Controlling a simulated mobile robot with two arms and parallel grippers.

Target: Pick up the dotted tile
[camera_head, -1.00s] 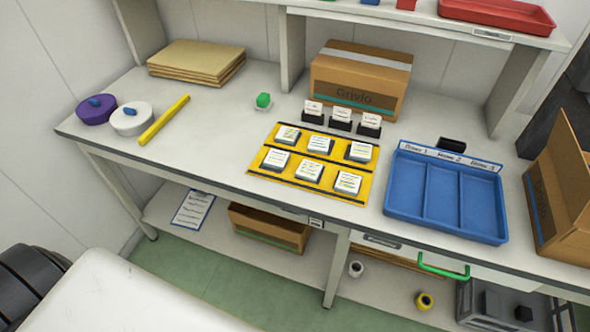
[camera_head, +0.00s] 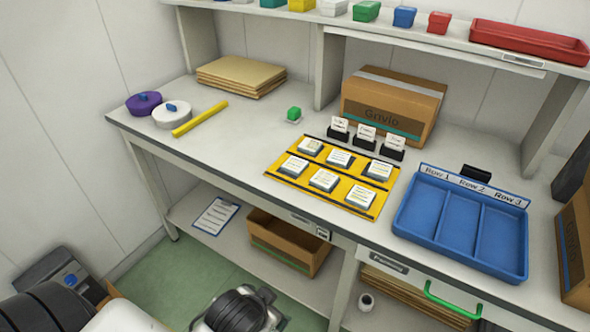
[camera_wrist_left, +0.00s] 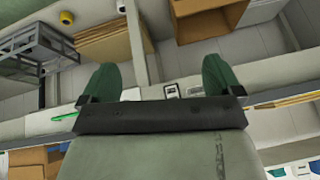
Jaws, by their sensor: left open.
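Several small white tiles with printed marks stand in two rows on a yellow mat (camera_head: 311,187) on the workbench. Back row: left tile (camera_head: 310,146), middle tile (camera_head: 340,159), right tile (camera_head: 378,170). Front row: left tile (camera_head: 294,166), middle tile (camera_head: 323,180), right tile (camera_head: 360,197). The marks are too small to tell which tile is dotted. My left gripper (camera_wrist_left: 159,66) shows in the left wrist view, its two green fingers wide apart with nothing between them. No tile shows between them. My right gripper is not in view.
A blue tray (camera_head: 463,223) with three row compartments stands right of the mat. Behind the mat are small card holders (camera_head: 366,138) and a cardboard box (camera_head: 394,103). A yellow bar (camera_head: 200,118) and round containers (camera_head: 171,114) lie left. Bench between is clear.

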